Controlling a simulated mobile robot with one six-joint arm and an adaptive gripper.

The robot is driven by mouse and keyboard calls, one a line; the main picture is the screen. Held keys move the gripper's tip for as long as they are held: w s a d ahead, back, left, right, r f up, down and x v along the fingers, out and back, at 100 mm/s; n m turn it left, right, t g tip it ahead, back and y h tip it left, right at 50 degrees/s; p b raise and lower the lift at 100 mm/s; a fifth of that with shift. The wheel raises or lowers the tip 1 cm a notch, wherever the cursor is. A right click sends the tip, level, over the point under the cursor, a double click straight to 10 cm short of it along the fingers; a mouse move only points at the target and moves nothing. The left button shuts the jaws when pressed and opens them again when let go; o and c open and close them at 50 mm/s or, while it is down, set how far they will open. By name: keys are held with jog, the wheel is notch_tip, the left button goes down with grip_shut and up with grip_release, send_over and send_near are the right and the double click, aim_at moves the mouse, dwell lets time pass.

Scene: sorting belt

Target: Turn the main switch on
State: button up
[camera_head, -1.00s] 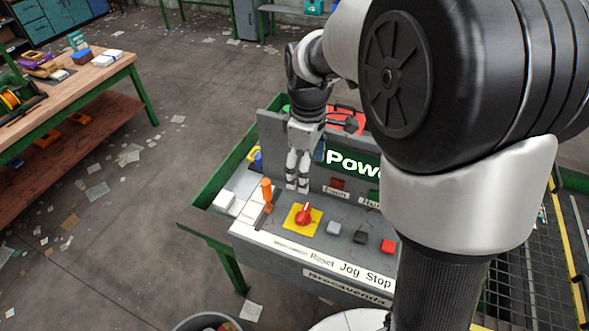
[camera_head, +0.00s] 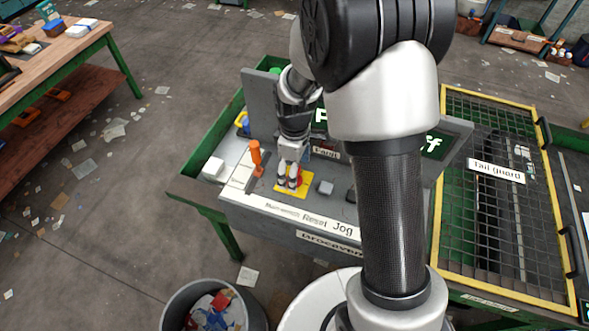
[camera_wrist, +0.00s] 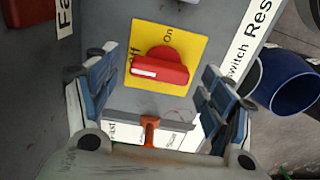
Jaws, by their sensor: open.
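The main switch is a red rotary knob (camera_wrist: 165,66) on a yellow plate (camera_wrist: 190,42) lettered Off and On. The knob's white-marked end points to the left, beside Off. In the head view the knob (camera_head: 300,178) and plate (camera_head: 281,190) are partly covered by my gripper (camera_head: 288,184). My gripper is open and empty. In the wrist view my gripper's (camera_wrist: 160,80) two blue-padded fingers stand apart on either side of the knob. I see no contact, and the height of the fingertips over the plate is hard to tell.
An orange-handled lever (camera_head: 256,157) stands left of the plate, and it also shows in the wrist view (camera_wrist: 150,130). Grey buttons (camera_head: 325,187) lie to the right. A waste bin (camera_head: 177,305) stands below the panel. A tail guard mesh (camera_head: 497,170) is at the right.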

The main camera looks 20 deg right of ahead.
jog(key=shift+f, duration=0.1)
jog(key=shift+c, duration=0.5)
jog(key=c, duration=1)
